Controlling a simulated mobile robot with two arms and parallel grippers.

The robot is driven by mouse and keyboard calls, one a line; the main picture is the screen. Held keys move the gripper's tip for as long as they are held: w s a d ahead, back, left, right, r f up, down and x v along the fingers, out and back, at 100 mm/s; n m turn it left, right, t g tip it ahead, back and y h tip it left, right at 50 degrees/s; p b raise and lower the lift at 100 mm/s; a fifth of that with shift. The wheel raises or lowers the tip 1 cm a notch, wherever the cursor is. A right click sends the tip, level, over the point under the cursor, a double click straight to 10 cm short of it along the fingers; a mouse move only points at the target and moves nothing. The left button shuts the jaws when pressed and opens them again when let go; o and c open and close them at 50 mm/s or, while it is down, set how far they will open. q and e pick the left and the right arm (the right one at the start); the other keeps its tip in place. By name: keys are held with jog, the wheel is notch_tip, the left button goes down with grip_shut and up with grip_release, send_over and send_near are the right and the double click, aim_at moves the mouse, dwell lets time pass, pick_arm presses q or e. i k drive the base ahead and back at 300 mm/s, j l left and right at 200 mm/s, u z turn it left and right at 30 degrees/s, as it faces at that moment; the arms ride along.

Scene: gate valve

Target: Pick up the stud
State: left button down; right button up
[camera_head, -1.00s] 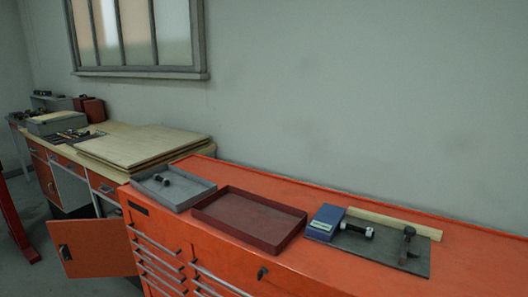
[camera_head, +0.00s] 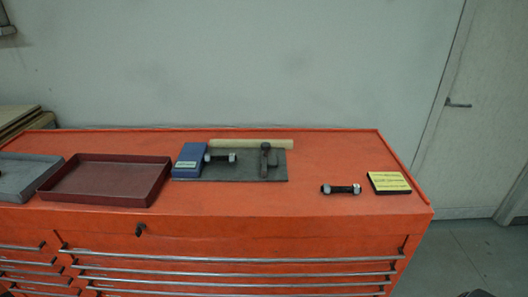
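A dark stud with a pale nut at each end (camera_head: 340,189) lies on the bare orange top of the tool cabinet, right of centre. A similar stud with pale nuts (camera_head: 220,158) lies on a dark grey mat (camera_head: 235,178), beside a blue box (camera_head: 188,160). I cannot tell from the picture which one the task means. Neither of my grippers can be made out in view. A small dark shape at the bottom right edge is too cut off to identify.
A yellow-topped black block (camera_head: 389,182) lies just right of the loose stud. A dark upright tool (camera_head: 265,159) and a wooden strip (camera_head: 250,143) are at the mat. A red tray (camera_head: 105,180) and a grey tray (camera_head: 25,178) stand left. The cabinet top (camera_head: 340,155) is clear behind the loose stud.

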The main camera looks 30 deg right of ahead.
aim_at(208, 157)
jog(key=z, duration=1.95)
jog(key=u, duration=1.3)
jog(key=i+j, duration=0.15)
jog(key=i+j+u, duration=0.15)
jog(key=j, duration=0.25)
